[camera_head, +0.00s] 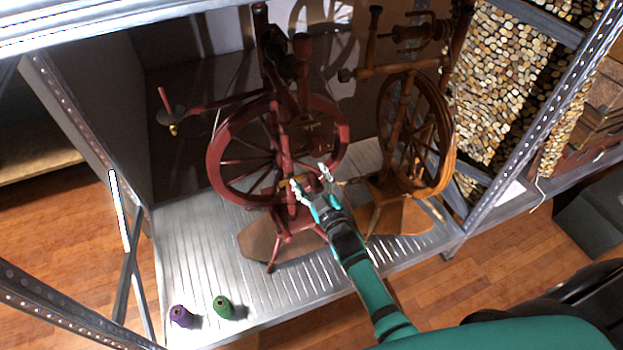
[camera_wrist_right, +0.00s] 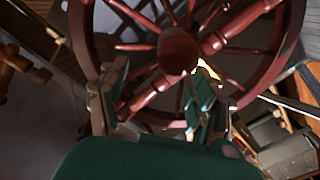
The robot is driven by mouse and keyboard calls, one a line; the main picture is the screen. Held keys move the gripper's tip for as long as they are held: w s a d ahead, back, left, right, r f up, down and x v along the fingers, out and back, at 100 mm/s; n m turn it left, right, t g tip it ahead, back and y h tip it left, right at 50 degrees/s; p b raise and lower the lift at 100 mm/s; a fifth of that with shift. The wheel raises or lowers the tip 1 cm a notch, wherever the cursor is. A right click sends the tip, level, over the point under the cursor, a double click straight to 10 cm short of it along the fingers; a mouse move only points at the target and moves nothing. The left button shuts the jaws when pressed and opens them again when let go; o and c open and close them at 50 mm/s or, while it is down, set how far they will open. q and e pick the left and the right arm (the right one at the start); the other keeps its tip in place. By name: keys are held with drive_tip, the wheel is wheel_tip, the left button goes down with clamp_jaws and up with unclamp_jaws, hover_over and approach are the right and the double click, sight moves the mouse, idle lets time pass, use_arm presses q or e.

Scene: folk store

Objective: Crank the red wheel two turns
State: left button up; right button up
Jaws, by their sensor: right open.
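The red spinning wheel stands on a metal shelf. Its red wheel (camera_head: 222,130) shows in the middle of the head view, with spokes and a rim. In the right wrist view the wheel (camera_wrist_right: 270,70) fills the upper half, with its hub (camera_wrist_right: 178,50) just beyond the fingers. My right gripper (camera_head: 311,183) is open in front of the wheel's lower right part. In the wrist view the open right gripper (camera_wrist_right: 160,98) has its fingers apart below the hub, with nothing clearly between them. I cannot tell whether a finger touches a spoke. My left gripper is not in view.
A brown wooden spinning wheel (camera_head: 447,150) stands close on the right. A purple spool (camera_head: 181,316) and a green spool (camera_head: 223,307) are at the front left of the metal shelf (camera_head: 185,255). Perforated metal posts (camera_head: 88,125) frame the shelf. The shelf's left part is mostly clear.

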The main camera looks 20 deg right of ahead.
drive_tip(key=shift+s, duration=0.15)
drive_tip(key=shift+s+r+p, duration=0.1)
drive_tip(key=shift+s+p, duration=0.7)
drive_tip(key=shift+s, duration=0.5)
drive_tip(key=s+p, duration=0.2)
drive_tip(key=s, duration=0.4)
drive_tip(key=shift+d, duration=0.15)
drive_tip(key=s+a+f+m+g+p, duration=0.1)
drive_tip(key=s+f+g, duration=0.4)
drive_tip(key=s+f, duration=0.6)
drive_tip(key=s+a+f+m+g+p, duration=0.1)
drive_tip(key=s+f+g, duration=0.4)
drive_tip(key=f, duration=1)
drive_tip(key=s+d+f+g, duration=0.1)
drive_tip(key=s+f+g, duration=0.1)
drive_tip(key=s, duration=0.6)
drive_tip(key=s+d+f+m+g, duration=0.1)
drive_tip(key=s+f, duration=0.3)
drive_tip(key=s, duration=0.5)
drive_tip(key=s+d+f+m+g, duration=0.1)
drive_tip(key=s+f+g, duration=0.3)
drive_tip(key=s, duration=0.5)
drive_tip(key=shift+d+h, duration=0.3)
drive_tip(key=shift+d, duration=0.6)
